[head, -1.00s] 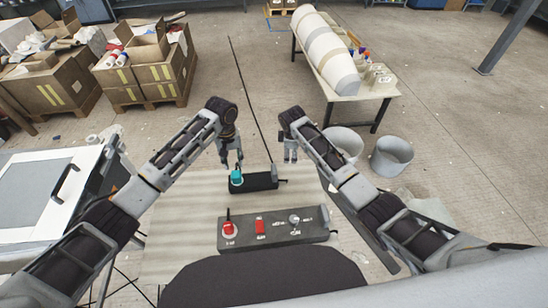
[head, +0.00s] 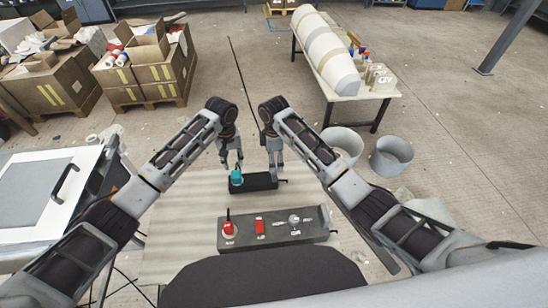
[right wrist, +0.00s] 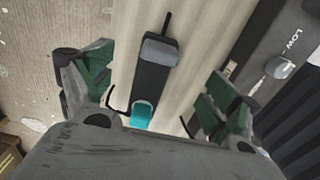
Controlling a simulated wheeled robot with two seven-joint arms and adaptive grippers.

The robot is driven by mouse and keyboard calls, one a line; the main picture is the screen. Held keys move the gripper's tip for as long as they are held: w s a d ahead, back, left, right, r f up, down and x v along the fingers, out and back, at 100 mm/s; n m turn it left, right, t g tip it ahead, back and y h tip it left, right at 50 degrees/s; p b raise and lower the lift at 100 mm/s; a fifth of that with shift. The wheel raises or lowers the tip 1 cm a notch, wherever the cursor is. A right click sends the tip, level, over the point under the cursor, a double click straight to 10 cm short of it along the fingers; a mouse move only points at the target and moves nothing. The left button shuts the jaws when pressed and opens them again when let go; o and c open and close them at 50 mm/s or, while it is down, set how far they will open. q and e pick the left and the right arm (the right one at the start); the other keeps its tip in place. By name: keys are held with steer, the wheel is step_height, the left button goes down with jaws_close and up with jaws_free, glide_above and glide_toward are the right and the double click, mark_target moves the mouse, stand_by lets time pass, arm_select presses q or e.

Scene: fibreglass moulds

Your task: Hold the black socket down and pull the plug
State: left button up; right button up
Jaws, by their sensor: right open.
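The black socket (head: 262,181) lies on the pale board, with a teal plug (head: 237,178) at its left end. My left gripper (head: 231,163) hangs just above and behind the plug; its fingers look parted, with nothing seen between them. My right gripper (head: 275,164) is above the socket's right part, open and empty. In the right wrist view the socket (right wrist: 150,83) lies between the spread green-padded fingers (right wrist: 155,88), below them. A grey block (right wrist: 161,51) sits at its far end and the teal plug (right wrist: 143,113) at the near end, partly hidden by the gripper body.
Grey buckets (head: 391,155) stand on the floor at right.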

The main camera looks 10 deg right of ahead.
mark_target(236, 174)
steer(key=shift+f, duration=0.15)
steer(key=shift+f, duration=6.75)
steer(key=c, duration=1.3)
arm_select(q)
steer(key=o, duration=0.5)
steer(key=shift+f, duration=0.1)
steer(key=shift+o, duration=0.3)
steer(key=shift+f+m, duration=0.8)
steer(key=shift+f, duration=0.15)
steer(key=shift+f, duration=0.15)
steer(key=shift+f, duration=4.3)
